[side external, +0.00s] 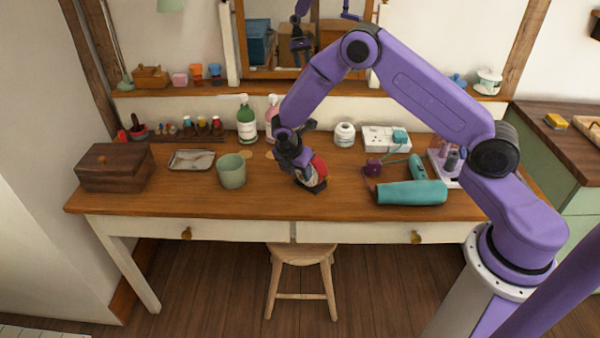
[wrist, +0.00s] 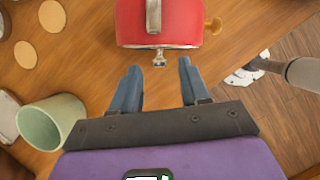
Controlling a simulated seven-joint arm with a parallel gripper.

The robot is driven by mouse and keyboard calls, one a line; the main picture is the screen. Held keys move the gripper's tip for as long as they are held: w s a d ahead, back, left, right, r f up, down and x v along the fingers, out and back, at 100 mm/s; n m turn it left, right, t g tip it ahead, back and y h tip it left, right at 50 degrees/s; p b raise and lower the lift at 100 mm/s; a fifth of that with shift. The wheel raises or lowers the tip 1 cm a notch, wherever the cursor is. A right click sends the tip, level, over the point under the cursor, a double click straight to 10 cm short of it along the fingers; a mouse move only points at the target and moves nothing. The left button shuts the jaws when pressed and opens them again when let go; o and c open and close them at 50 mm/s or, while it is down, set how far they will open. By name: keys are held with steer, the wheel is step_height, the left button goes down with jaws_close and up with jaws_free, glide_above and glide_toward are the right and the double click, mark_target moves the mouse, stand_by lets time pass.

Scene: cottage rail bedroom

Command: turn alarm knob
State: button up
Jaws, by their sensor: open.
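The red alarm clock (side external: 320,166) stands on the wooden table near its middle, partly hidden by my gripper in the side view. In the wrist view, the red clock body (wrist: 175,24) has a grey handle (wrist: 153,15) on it. A small silver knob (wrist: 159,59) sticks out from the side facing me.
A green cup (side external: 231,171) stands left of my gripper; it also shows in the wrist view (wrist: 50,121). A teal hair dryer (side external: 411,191) lies to the right. Bottles (side external: 246,123) stand behind. The table front between cup and dryer is mostly clear.

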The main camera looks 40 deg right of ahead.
mark_target(317, 183)
steer(key=shift+d+f, duration=0.2)
steer(key=shift+f, duration=0.45)
jaws_close()
steer(key=shift+t, duration=0.4)
steer(key=shift+s+d+f+m+t, duration=0.1)
steer(key=shift+s+m+t, duration=0.1)
steer(key=shift+t, duration=0.65)
steer(key=shift+s+a+f+m+t, duration=0.1)
steer(key=shift+s+m+t, duration=0.1)
steer(key=shift+t, duration=0.6)
steer(key=shift+s+d+f+m+t, duration=0.1)
steer(key=shift+s+t, duration=0.1)
steer(key=shift+t, duration=0.65)
steer(key=t, duration=0.3)
steer(key=shift+s+f+m, duration=0.25)
steer(key=shift+s+m, duration=0.05)
steer(key=shift+m, duration=0.1)
steer(key=shift+f+m+t, duration=0.2)
steer(key=shift+m+t, duration=0.2)
steer(key=shift+t, duration=1.2)
